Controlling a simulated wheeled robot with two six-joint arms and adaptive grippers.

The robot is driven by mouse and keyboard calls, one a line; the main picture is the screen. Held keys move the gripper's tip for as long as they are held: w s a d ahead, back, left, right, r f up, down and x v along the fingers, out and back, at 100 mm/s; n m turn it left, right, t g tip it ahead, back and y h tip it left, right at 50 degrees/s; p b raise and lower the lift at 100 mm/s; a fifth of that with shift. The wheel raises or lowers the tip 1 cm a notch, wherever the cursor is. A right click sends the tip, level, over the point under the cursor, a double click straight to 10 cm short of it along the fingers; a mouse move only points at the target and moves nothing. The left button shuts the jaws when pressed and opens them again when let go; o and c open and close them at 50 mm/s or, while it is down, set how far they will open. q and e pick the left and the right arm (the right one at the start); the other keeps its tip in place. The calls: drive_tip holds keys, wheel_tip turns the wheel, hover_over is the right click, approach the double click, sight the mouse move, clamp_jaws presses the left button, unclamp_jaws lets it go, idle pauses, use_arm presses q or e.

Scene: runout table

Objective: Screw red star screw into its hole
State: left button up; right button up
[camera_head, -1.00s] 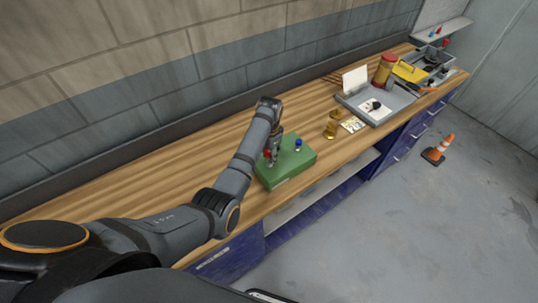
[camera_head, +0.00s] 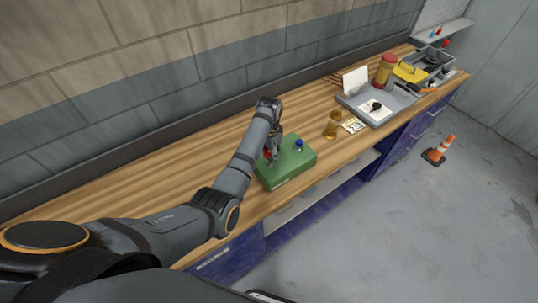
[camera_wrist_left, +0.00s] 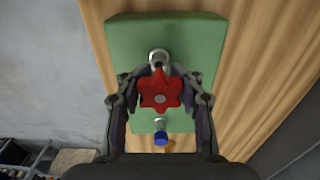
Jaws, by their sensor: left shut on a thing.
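The red star screw (camera_wrist_left: 160,92) sits between the fingers of my left gripper (camera_wrist_left: 160,97), which is shut on its head. In the head view my left gripper (camera_head: 272,154) points down over the left part of the green block (camera_head: 289,176), and a bit of red (camera_head: 267,154) shows at its fingers. The green block (camera_wrist_left: 120,45) also fills the middle of the wrist view. The hole under the red screw is hidden by the screw head and fingers. My right gripper is not in view.
A blue-headed screw (camera_head: 298,143) stands on the block beside the gripper; it also shows in the wrist view (camera_wrist_left: 161,139). A grey tray (camera_head: 390,112) stands beyond. The bench left of the block is clear.

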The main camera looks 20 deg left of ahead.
use_arm(q)
drive_tip(key=shift+f+b, duration=0.5)
drive_tip(key=shift+f, duration=0.45)
drive_tip(key=shift+r, duration=0.1)
drive_tip(key=shift+r+p, duration=0.55)
drive_tip(key=shift+r, duration=0.35)
drive_tip(key=shift+f, duration=0.1)
